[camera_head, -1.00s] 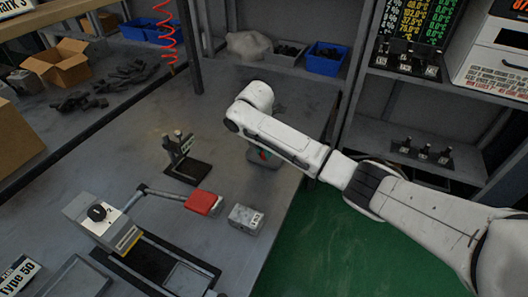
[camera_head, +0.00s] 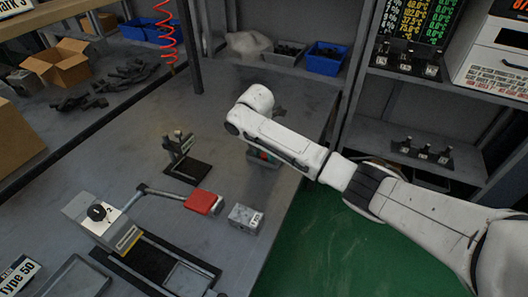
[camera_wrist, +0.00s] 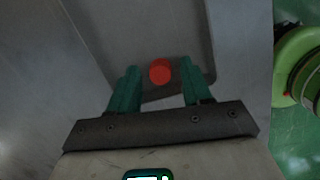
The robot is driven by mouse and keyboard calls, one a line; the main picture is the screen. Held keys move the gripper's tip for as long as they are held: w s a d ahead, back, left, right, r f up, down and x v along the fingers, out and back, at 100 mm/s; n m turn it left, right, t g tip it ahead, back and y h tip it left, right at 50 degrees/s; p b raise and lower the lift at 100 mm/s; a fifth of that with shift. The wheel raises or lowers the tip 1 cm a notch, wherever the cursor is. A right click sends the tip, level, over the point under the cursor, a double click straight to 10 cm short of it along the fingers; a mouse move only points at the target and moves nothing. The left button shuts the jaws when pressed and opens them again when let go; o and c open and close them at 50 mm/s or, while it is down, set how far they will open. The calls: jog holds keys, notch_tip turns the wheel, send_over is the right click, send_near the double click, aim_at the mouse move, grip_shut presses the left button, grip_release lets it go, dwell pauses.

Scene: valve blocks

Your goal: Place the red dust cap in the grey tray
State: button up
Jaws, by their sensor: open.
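The red dust cap (camera_wrist: 160,72) shows as a round red disc in the wrist view, over the floor of the grey tray (camera_wrist: 130,30). I cannot tell for certain whether it rests on the floor. My gripper (camera_wrist: 158,84) is open, its green fingers on either side of the cap with gaps showing. In the head view, my arm covers most of the gripper. A bit of red (camera_head: 264,155) and part of the grey tray (camera_head: 258,162) show below my wrist.
A valve fixture with a red-ended lever (camera_head: 204,202) stands on the bench at left. A small grey block (camera_head: 246,218) and a black-based stand (camera_head: 185,165) are nearby. Blue bins (camera_head: 325,59) stand at the back. The bench edge drops to green floor at right.

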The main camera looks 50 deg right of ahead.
notch_tip(320, 180, up, 12)
jog(key=a, duration=0.2)
jog(key=shift+s, duration=0.15)
dwell(0.4)
